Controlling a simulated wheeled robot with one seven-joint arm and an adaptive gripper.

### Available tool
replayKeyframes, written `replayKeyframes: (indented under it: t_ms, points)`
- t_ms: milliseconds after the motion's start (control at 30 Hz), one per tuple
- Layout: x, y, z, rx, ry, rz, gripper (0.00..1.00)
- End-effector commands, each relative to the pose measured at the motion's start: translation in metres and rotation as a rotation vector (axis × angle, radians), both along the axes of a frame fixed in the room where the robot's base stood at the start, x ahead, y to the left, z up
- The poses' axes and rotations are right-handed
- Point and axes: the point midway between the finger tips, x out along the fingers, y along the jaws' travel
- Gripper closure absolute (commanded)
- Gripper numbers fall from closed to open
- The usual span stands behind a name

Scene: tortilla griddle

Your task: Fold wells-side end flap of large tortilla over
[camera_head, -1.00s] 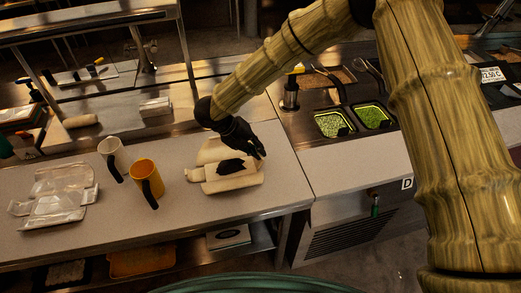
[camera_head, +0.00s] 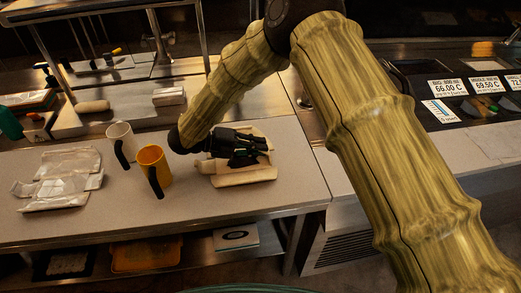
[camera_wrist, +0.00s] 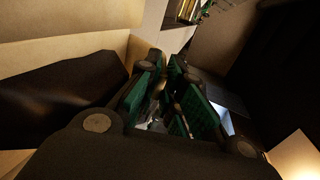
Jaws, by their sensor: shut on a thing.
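The large tortilla (camera_head: 245,178) lies on the pale counter, cream-coloured, with a rolled-looking near edge. My gripper (camera_head: 262,150) reaches over it from the left and hides much of its middle. In the wrist view, the tortilla's cream surface (camera_wrist: 60,50) fills the upper left, with a dark filling (camera_wrist: 60,88) below it. The green-padded fingers of my gripper (camera_wrist: 167,70) are close together at the tortilla's right-hand end. They are shut on the tortilla's edge, though the gripped part is mostly hidden.
A yellow mug (camera_head: 153,168) and a white mug (camera_head: 121,145) stand left of the tortilla. A steel shelf (camera_head: 120,70) stands behind. The counter's front strip is clear.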

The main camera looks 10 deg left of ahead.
Motion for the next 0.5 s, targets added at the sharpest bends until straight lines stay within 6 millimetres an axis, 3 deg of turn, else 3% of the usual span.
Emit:
replayKeyframes:
  t_ms: [500]
  points:
    - [0.0002,0.0020,-0.0008,-0.055,-0.019,-0.002,1.00]
